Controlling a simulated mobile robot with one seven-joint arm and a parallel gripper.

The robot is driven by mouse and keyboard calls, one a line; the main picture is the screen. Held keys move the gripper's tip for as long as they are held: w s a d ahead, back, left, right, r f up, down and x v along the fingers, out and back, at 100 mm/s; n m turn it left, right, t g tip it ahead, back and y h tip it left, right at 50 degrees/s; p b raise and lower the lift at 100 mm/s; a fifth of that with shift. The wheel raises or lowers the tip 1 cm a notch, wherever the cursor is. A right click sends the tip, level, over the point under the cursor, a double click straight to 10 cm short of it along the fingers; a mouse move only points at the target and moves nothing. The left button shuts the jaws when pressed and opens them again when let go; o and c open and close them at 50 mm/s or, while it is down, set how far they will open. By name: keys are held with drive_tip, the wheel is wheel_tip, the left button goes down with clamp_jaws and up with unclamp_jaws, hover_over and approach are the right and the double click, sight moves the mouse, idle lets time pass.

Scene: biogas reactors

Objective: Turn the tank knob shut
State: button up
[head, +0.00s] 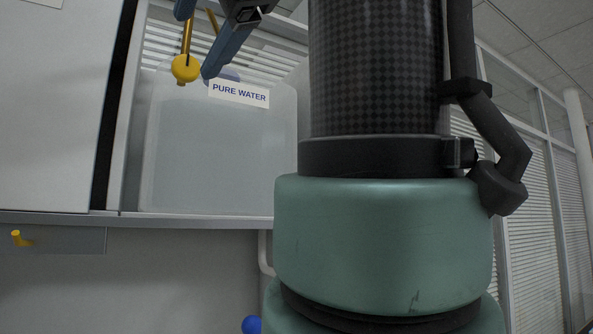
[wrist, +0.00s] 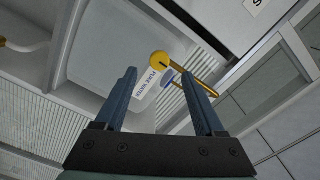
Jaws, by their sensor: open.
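The tank (head: 215,165) is a pale translucent container labelled "PURE WATER" (head: 238,93), standing in a recess. A round yellow knob (head: 185,68) with a dark slit sits at the end of a yellow rod, in front of the tank's upper part; it also shows in the wrist view (wrist: 158,59). A small blue-grey piece (wrist: 167,75) lies by the label; I cannot tell which of the two is the tank knob. My gripper (head: 196,46) is open and empty, its blue fingers (wrist: 160,72) apart on either side of the knob in the wrist view, not visibly touching it.
A white cabinet panel (head: 50,110) stands left of the tank. A ledge (head: 180,222) runs below it, with a small yellow handle (head: 18,238) at the left. A blue ball-shaped part (head: 251,325) shows low down. My arm hides the tank's right side.

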drive_tip(key=b+v, duration=0.1)
drive_tip(key=v, duration=0.5)
drive_tip(key=shift+s+d, duration=0.2)
